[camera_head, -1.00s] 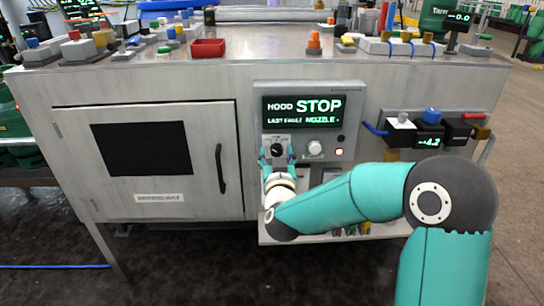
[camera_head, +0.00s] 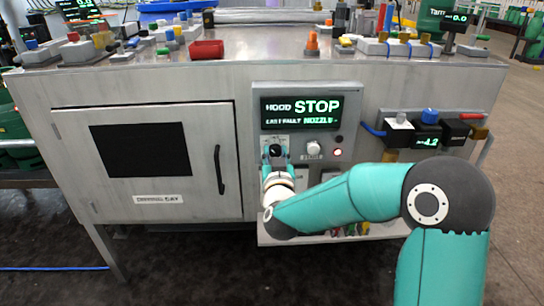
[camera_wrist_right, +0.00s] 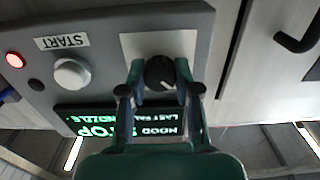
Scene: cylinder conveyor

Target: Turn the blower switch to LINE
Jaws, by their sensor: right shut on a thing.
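The blower switch (camera_head: 275,150) is a black rotary knob on a pale plate, at the lower left of the grey control box (camera_head: 352,112). The knob also shows in the right wrist view (camera_wrist_right: 160,73). My right gripper (camera_head: 276,155) reaches up to it from below, with one teal finger on each side, shut on the knob. In the right wrist view the fingers (camera_wrist_right: 160,68) flank the knob. The plate's lettering and the knob's pointer direction are too small to read. My left gripper is not in view.
The box's display (camera_head: 301,111) reads HOOD STOP and LAST FAULT NOZZLE. A white START knob (camera_head: 313,149) and a lit red light (camera_head: 338,152) are to the right. A cabinet door with a black handle (camera_head: 219,170) is at left. Small black units (camera_head: 426,134) hang at right.

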